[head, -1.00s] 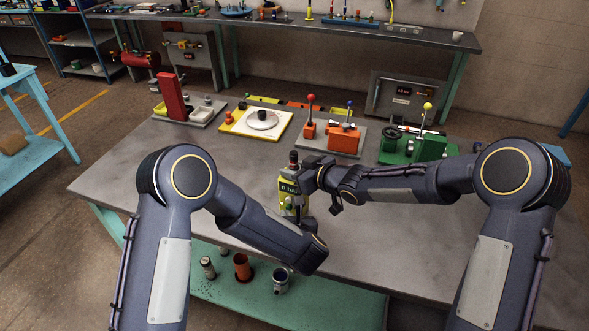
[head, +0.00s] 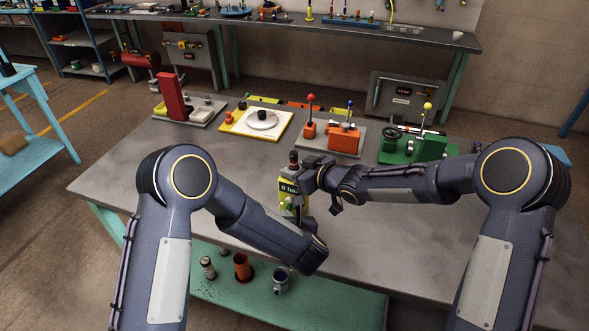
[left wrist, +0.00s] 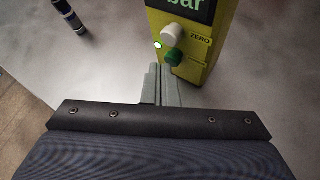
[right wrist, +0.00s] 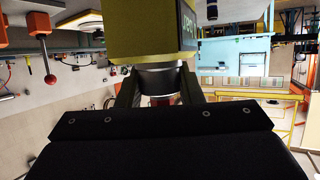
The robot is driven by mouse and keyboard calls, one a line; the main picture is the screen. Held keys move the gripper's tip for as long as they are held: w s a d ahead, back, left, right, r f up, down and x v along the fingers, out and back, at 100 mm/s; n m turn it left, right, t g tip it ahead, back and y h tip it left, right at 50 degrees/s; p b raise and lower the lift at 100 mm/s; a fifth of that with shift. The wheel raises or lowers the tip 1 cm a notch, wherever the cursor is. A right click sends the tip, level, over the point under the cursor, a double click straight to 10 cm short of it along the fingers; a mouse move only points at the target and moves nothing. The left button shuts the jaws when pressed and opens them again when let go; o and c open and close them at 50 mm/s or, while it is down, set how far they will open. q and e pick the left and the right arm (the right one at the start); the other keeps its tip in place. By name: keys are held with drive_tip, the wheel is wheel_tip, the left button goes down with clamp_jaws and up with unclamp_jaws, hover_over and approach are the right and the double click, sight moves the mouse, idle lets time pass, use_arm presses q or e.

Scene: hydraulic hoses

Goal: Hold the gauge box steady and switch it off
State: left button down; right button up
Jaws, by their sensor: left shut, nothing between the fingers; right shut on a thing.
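The gauge box (head: 285,200) is a yellow-green box standing upright at the table's front, its dark display reading about "0 bar". In the left wrist view, the gauge box (left wrist: 200,58) has a white button (left wrist: 173,33) beside the word ZERO, a green button (left wrist: 173,57) below it and a lit green lamp (left wrist: 157,44). My left gripper (left wrist: 162,72) is shut and empty, its tips close beside the green button; I cannot tell whether they touch. My right gripper (right wrist: 158,85) is shut on the metal neck (right wrist: 158,78) at the top of the gauge box.
Behind the box stand an orange lever unit (head: 344,140), a green lever unit (head: 430,148), a white-and-yellow plate (head: 255,124) and a red upright block (head: 172,97). The left part of the grey table (head: 130,170) is clear. Small cups sit on the lower green shelf (head: 320,305).

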use_arm(q)
drive_tip(key=shift+w, duration=0.15)
idle(0.4)
drive_tip(key=shift+w+d, duration=0.15)
drive_tip(key=shift+w, duration=0.2)
drive_tip(key=shift+r, duration=0.1)
use_arm(e)
drive_tip(key=shift+a, duration=0.1)
use_arm(q)
drive_tip(key=shift+s, duration=0.55)
drive_tip(key=shift+s+a, duration=0.45)
drive_tip(key=shift+s, duration=0.45)
drive_tip(key=shift+s+a, duration=0.4)
drive_tip(key=shift+s, duration=0.5)
drive_tip(key=shift+s+a, duration=0.45)
drive_tip(key=shift+s, duration=0.45)
